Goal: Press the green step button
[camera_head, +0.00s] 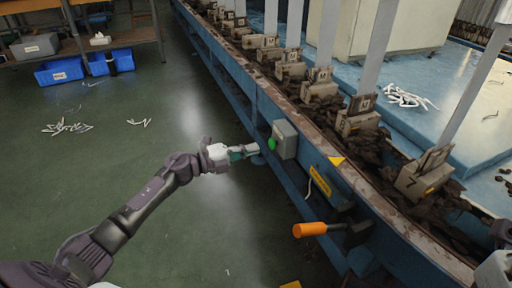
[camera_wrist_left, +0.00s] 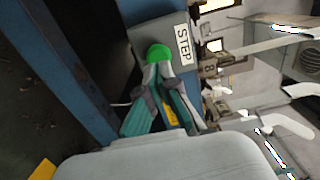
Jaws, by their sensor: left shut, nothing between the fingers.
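The green step button (camera_head: 271,143) sticks out from the side of a grey box (camera_head: 285,139) on the blue conveyor frame. In the left wrist view the round green button (camera_wrist_left: 158,52) sits beside a white label reading STEP (camera_wrist_left: 184,44). My left gripper (camera_head: 257,148) is shut and empty, its tips pointing at the button from the left with a small gap in the head view. In the left wrist view the fingertips (camera_wrist_left: 158,70) overlap the button's lower edge; I cannot tell there whether they touch. My right gripper's fingers are not seen.
An orange handle (camera_head: 310,229) juts from the conveyor below the box, near a yellow label (camera_head: 320,181). Part of my right arm shows at the lower right edge. Blue bins (camera_head: 59,71) and white scraps (camera_head: 68,128) lie on the floor at left. The floor left of the conveyor is mostly clear.

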